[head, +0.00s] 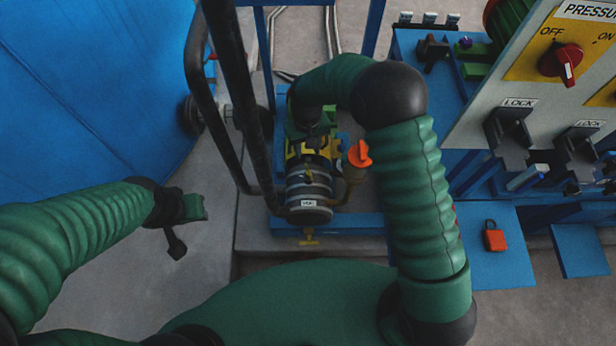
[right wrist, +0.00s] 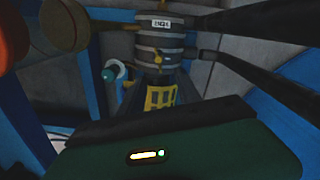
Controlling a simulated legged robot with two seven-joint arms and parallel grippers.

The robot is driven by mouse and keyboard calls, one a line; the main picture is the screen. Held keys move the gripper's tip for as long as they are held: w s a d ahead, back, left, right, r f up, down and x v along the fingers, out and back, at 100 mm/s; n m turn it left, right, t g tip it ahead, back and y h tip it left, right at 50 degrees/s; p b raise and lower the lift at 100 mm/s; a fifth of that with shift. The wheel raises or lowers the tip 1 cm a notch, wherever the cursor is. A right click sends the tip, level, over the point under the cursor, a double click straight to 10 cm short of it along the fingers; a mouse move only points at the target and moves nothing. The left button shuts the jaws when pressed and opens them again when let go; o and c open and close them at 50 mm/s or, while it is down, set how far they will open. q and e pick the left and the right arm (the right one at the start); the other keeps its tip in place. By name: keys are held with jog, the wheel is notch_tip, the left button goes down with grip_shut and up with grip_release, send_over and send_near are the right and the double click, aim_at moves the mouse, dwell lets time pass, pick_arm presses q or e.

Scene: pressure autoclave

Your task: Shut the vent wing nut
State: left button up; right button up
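A small yellow wing-shaped piece (head: 309,239), which looks like the wing nut, sticks out below the banded grey cylinder (head: 309,190). The cylinder carries a small white label too blurred to read for certain; it also shows in the right wrist view (right wrist: 165,42). My right gripper (head: 314,150) is at the cylinder's upper end, beside yellow parts, apart from the wing-shaped piece. Its fingertips are not clear in either view. In the right wrist view a yellow part (right wrist: 160,97) lies between it and the cylinder. My left gripper (head: 188,222) hangs over the grey floor, away from the cylinder.
An orange knob (head: 359,154) stands right of the cylinder. Black bars (head: 238,100) rise on its left, near a large blue vessel (head: 90,80). A switch panel (head: 540,85) and a red padlock (head: 494,236) on a blue plate are at right.

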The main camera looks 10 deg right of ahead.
aim_at(309, 174)
jog(key=f+b, duration=0.1)
jog(key=f, duration=0.4)
jog(key=f+b, duration=0.1)
jog(key=f, duration=0.4)
jog(key=f+b, duration=0.2)
jog(key=f, duration=0.3)
jog(key=shift+w+d+f, duration=0.25)
jog(key=shift+w+f, duration=0.1)
grip_shut()
